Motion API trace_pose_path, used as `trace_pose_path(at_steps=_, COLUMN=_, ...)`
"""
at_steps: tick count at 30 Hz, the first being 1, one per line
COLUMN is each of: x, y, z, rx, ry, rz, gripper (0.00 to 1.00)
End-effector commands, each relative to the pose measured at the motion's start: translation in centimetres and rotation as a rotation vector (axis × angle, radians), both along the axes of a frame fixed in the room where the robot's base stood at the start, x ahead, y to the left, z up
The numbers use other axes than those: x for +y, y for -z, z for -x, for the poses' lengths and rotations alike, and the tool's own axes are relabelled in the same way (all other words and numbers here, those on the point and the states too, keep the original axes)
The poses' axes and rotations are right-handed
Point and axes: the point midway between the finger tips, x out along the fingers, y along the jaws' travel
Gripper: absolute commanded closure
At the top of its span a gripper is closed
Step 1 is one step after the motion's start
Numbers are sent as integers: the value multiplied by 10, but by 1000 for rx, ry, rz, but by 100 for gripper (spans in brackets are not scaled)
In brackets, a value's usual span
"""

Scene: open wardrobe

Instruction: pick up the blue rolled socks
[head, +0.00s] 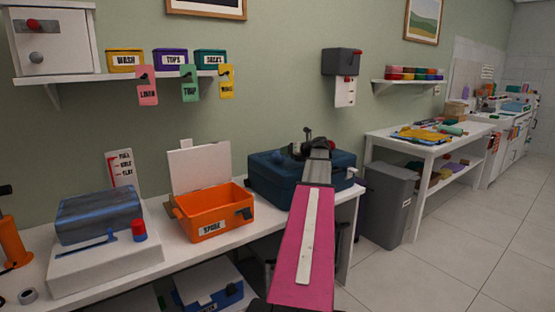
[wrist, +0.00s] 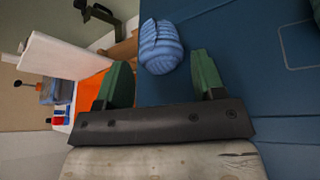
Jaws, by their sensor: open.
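The blue rolled socks (wrist: 161,47) show in the wrist view as a ribbed light-blue bundle on the flat dark blue top of a case (wrist: 240,60). My gripper (wrist: 163,64) has its two green fingers apart, with the socks just beyond the tips and between them in the picture. I see no finger touching the socks. In the head view my gripper (head: 308,138) is over the dark blue case (head: 268,186) on the bench; the socks are too small there to make out surely.
An open orange box (head: 210,215) with a raised white lid stands left of the case. A white unit with a blue-grey top (head: 98,215) is farther left. A grey bin (head: 388,205) stands right of the bench. A shelf with labelled bins hangs above.

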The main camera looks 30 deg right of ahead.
Motion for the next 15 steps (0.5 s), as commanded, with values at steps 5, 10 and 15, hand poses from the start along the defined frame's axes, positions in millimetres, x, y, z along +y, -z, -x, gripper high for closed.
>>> trace_pose_path(at_steps=5, x=6, y=7, z=-13, rx=1, ry=-2, rz=0, gripper=37)
trace_pose_path(at_steps=10, x=14, y=17, z=-34, rx=1, ry=-2, rz=0, gripper=37)
trace_pose_path(at_steps=15, x=18, y=21, z=-43, rx=0, ry=0, rz=0, gripper=37)
